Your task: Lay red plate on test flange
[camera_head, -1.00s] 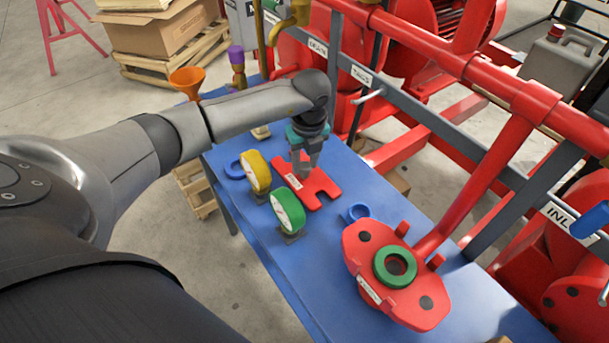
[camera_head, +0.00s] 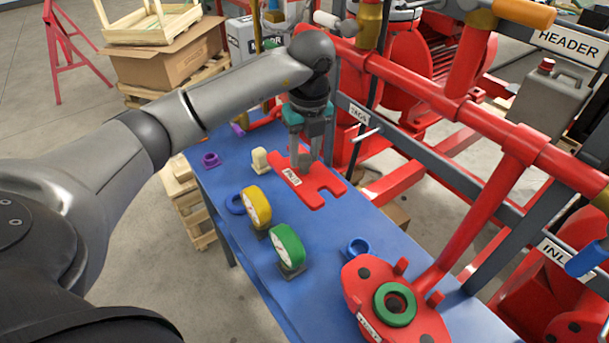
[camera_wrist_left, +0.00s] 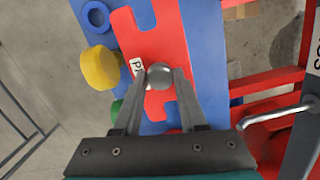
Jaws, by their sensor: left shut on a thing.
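The red plate (camera_head: 309,185) is flat, with a slot cut in its near end and a white label. My left gripper (camera_head: 306,164) points down over it. In the left wrist view its fingers (camera_wrist_left: 160,78) are shut on a round grey knob on the red plate (camera_wrist_left: 150,40). The plate appears level over the blue bench; the gap beneath is hard to judge. The test flange (camera_head: 357,283), a red body with dark holes and a green ring (camera_head: 396,304) around its bore, stands nearer at the right. My right gripper is not in view.
Yellow (camera_head: 257,207) and green (camera_head: 288,247) gauges stand left of the plate. A blue ring (camera_head: 357,248) lies between plate and flange. Red pipework (camera_head: 480,210) and a grey frame rail run along the right. The blue bench (camera_head: 330,285) is bare before the flange.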

